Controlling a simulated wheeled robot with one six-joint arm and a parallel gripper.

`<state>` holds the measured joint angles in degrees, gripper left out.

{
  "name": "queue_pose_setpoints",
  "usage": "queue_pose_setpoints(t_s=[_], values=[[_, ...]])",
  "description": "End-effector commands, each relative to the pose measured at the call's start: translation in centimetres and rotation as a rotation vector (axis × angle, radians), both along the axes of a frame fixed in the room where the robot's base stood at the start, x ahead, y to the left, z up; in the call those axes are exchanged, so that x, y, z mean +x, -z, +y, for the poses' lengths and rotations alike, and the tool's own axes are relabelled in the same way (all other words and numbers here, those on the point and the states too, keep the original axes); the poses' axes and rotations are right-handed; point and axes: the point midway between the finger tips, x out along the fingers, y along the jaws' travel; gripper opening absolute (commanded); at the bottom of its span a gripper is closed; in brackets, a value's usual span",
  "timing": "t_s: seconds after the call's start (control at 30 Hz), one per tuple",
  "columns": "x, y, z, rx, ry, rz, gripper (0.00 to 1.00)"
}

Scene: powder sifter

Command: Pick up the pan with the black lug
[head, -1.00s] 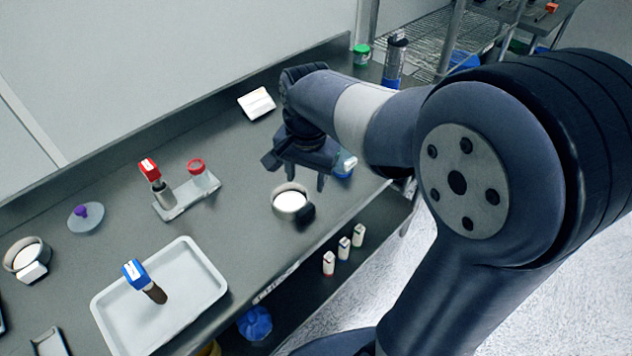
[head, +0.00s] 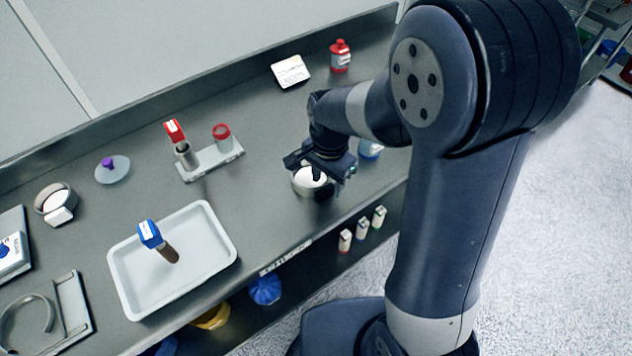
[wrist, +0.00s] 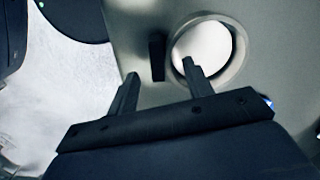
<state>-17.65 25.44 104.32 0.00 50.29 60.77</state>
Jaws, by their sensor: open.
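The pan with the black lug (head: 301,188) stands on the grey bench near its front edge, partly hidden in the head view by my gripper (head: 328,181). Its inside is white. In the wrist view the round pan (wrist: 240,45) is at the upper middle, and its upright black lug (wrist: 157,57) stands to its left. My gripper (wrist: 159,70) is open and empty. Its two fingers point toward the lug, which appears between their tips. The right fingertip overlaps the pan's rim in the picture. I cannot tell whether anything touches.
Another pan with a white lug (head: 55,200) is at the left. A white tray (head: 125,290) holds a blue-capped item. A small rack (head: 222,160) with red-capped containers stands behind. A blue-labelled jar (head: 369,150) is close right of my gripper. A red bottle (head: 340,57) stands at the back.

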Motion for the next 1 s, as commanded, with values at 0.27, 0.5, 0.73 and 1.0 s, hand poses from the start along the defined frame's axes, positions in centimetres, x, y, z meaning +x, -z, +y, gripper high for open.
queue_pose_setpoints(t_s=[0.27,0.5,0.73,1.0], values=[[0.0,2.3,0.0,-0.001,0.0,0.001,0.49],[0.0,2.3,0.0,0.001,0.0,-0.001,0.44],[0.0,2.3,0.0,0.001,0.0,-0.001,0.26],[0.0,2.3,0.0,0.0,0.0,-0.001,0.04]])
